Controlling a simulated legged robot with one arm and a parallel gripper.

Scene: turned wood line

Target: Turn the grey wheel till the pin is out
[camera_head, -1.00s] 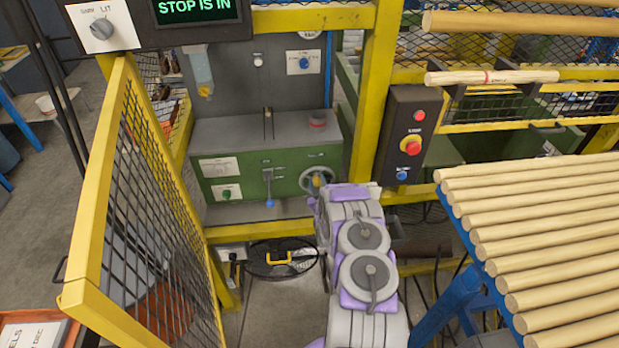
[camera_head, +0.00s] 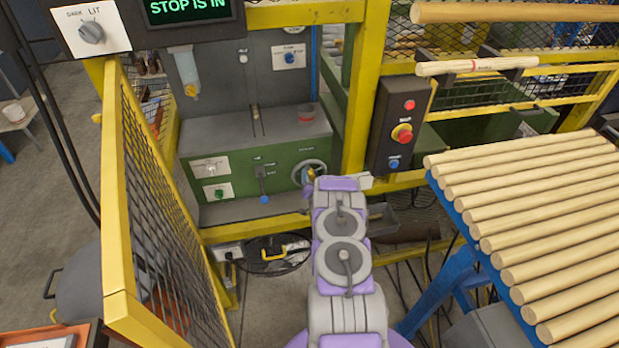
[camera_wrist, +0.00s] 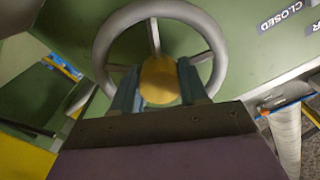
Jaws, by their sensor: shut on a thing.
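The grey wheel (camera_wrist: 205,25) is a spoked ring on the green machine front, with a yellow hub (camera_wrist: 160,80) in its middle. In the wrist view my gripper (camera_wrist: 160,88) has its two blue-grey fingers on either side of the hub, shut on it. In the head view the wheel (camera_head: 321,168) is partly hidden behind my arm, and the gripper there is mostly covered. No pin is clearly visible.
A yellow mesh gate (camera_head: 140,200) stands open on the left. A black box (camera_head: 400,128) with a red stop button hangs on the yellow post at right. A rack of wooden rods (camera_head: 530,200) fills the right side. A lever (camera_head: 262,185) is left of the wheel.

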